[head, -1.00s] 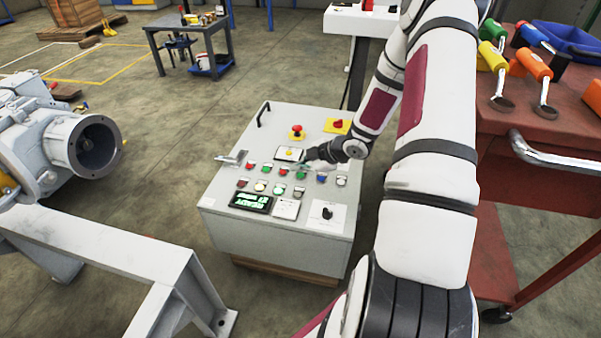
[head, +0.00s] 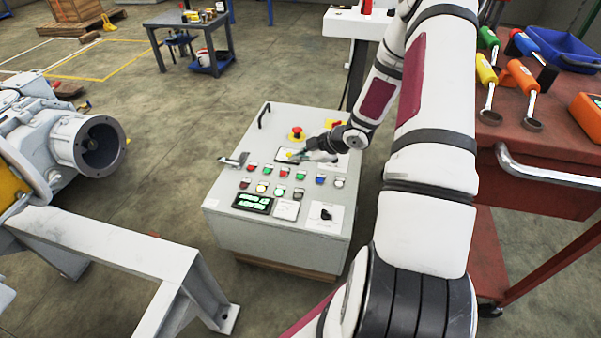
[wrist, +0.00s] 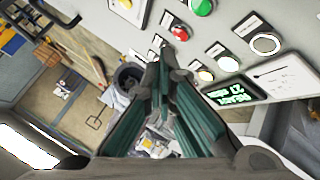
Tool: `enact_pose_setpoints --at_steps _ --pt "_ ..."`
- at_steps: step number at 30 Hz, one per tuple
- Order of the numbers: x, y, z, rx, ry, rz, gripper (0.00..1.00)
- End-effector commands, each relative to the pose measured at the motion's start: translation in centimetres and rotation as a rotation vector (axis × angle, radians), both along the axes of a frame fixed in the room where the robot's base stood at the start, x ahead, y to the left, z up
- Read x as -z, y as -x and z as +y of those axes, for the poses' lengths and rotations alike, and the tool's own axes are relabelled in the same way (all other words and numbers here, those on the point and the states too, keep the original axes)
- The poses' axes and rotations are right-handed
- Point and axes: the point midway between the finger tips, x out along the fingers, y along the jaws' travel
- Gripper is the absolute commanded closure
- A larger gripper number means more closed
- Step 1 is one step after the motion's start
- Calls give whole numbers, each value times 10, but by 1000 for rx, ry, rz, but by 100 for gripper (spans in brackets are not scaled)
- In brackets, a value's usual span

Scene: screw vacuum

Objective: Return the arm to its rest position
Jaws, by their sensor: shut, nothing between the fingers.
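My arm (head: 432,150) reaches from the lower right over to the grey control box. My gripper (head: 300,154) is over the upper part of the sloped panel (head: 228,192), near a white-framed yellow control, which it partly covers. In the wrist view the gripper's two dark green fingers (wrist: 160,75) come together at the tips with nothing between them. Whether the gripper touches the panel cannot be told.
A red tool cart (head: 520,165) with colored-handled tools is at right. A grey metal frame (head: 120,255) and flanged pump (head: 88,145) are at left. Floor behind the box is open.

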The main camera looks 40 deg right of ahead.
Motion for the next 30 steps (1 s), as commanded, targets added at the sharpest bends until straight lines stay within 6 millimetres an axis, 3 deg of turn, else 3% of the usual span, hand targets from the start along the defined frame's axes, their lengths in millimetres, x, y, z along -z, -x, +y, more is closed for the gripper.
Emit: enact_pose_setpoints --at_steps 23,26,30 --pt "1 0 0 1 1 1 100" --pt "-4 -1 -1 8 14 10 100" --pt "-29 -5 -7 65 81 69 100"
